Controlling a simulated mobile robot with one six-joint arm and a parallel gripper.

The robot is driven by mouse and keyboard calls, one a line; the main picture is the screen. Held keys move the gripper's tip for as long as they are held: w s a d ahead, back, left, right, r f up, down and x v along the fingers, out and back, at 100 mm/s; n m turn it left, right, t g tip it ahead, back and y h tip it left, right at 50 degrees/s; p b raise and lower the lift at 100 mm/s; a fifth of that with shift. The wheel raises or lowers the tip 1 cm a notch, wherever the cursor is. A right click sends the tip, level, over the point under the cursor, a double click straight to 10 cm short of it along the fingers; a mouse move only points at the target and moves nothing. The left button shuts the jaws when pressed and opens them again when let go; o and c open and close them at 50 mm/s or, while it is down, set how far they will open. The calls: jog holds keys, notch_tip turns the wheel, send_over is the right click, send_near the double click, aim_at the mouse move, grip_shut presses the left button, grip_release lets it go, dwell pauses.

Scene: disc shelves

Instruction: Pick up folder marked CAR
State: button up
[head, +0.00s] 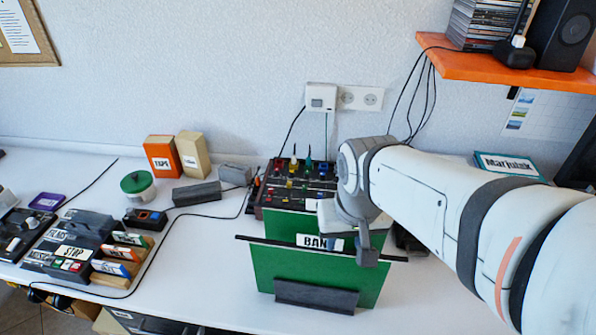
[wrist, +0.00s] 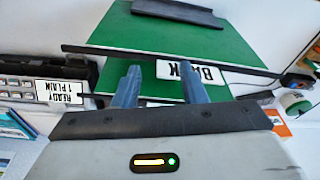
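A green folder (head: 310,275) with a dark rod across its upper part stands on the white table in the middle of the head view. Its white label reads "BAN", the rest hidden by my gripper; in the wrist view the label (wrist: 191,72) reads BANK upside down. I see no label reading CAR. My gripper (head: 364,250) is in front of the folder's right part. In the wrist view its two fingers (wrist: 158,82) stand apart with nothing visibly held between them, against the green folder (wrist: 225,48). I cannot tell if they touch it.
A control box (head: 295,180) with coloured knobs stands behind the folder. Grey blocks (head: 196,193), a TAPE box (head: 162,157) and a green-lidded jar (head: 138,187) are to the left. A card rack (head: 120,262) is farther left. An orange shelf (head: 510,70) hangs above right.

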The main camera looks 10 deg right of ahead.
jog(key=w+m+g+h+p, duration=0.1)
jog(key=w+m+p, duration=0.1)
jog(key=w+m, duration=0.2)
jog(key=w+a+m+g+h+p, duration=0.1)
jog(key=w+m+p, duration=0.2)
jog(key=m, duration=0.6)
jog(key=w+a+r+m+g+h+p, duration=0.1)
jog(key=w+m+h+p, duration=0.1)
jog(key=w+m, duration=0.5)
jog(key=shift+a+g, duration=0.1)
jog(key=shift+g, duration=0.3)
jog(key=shift+f+m, duration=0.4)
jog(key=p+x, duration=0.1)
jog(key=x, duration=0.2)
jog(key=p+x, duration=0.1)
jog(key=x, duration=0.3)
jog(key=shift+a+f, duration=0.15)
jog(key=shift+a, duration=0.05)
grip_shut()
